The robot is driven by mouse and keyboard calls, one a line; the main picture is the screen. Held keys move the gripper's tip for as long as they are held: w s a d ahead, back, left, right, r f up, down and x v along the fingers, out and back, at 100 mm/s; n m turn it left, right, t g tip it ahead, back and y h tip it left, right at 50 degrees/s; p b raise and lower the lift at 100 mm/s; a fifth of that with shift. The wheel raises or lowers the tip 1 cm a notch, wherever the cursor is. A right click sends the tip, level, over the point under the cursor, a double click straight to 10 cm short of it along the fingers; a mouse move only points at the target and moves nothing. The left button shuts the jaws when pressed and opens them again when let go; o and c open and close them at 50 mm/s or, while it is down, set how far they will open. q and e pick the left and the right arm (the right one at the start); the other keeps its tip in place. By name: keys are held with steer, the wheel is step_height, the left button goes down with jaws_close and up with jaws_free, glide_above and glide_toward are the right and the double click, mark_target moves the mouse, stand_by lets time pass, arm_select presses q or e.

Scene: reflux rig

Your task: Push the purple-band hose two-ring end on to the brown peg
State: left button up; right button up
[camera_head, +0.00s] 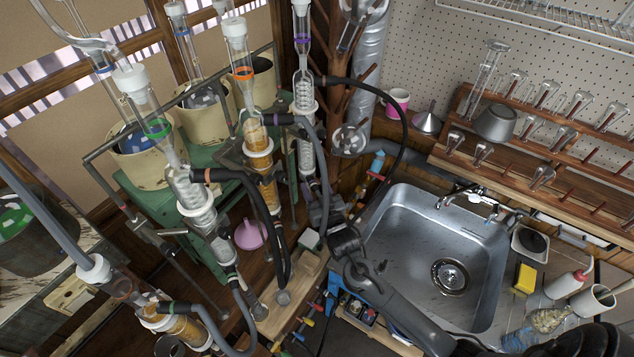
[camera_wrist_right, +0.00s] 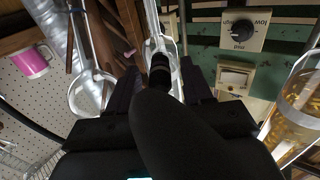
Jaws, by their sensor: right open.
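In the right wrist view a black ringed hose end (camera_wrist_right: 160,72) lies in line between the two fingers of the right gripper (camera_wrist_right: 158,88), in front of a clear glass tube. The fingers stand apart. A wide black shape, likely the hose close up, covers the foreground. I cannot single out the brown peg, nor tell whether the ringed end touches anything. The left gripper is not in view.
Tall glass columns on clamps (camera_head: 258,165) crowd the left side. Another black hose (camera_head: 402,120) arcs over to the right. A wooden post with pegs (camera_head: 333,75) stands behind. The steel sink (camera_head: 480,240) is at the right. A pink mug (camera_head: 397,102) is behind.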

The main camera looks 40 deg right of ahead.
mark_target(317, 191)
stand_by(0.4)
steer(key=shift+c, duration=0.3)
jaws_close()
steer(key=shift+p, duration=0.3)
steer(key=shift+s+a+r, duration=0.1)
steer(key=shift+p+v, duration=0.85)
steer(key=shift+v, duration=0.5)
steer(key=shift+p+v, duration=0.75)
steer(key=shift+v, duration=0.75)
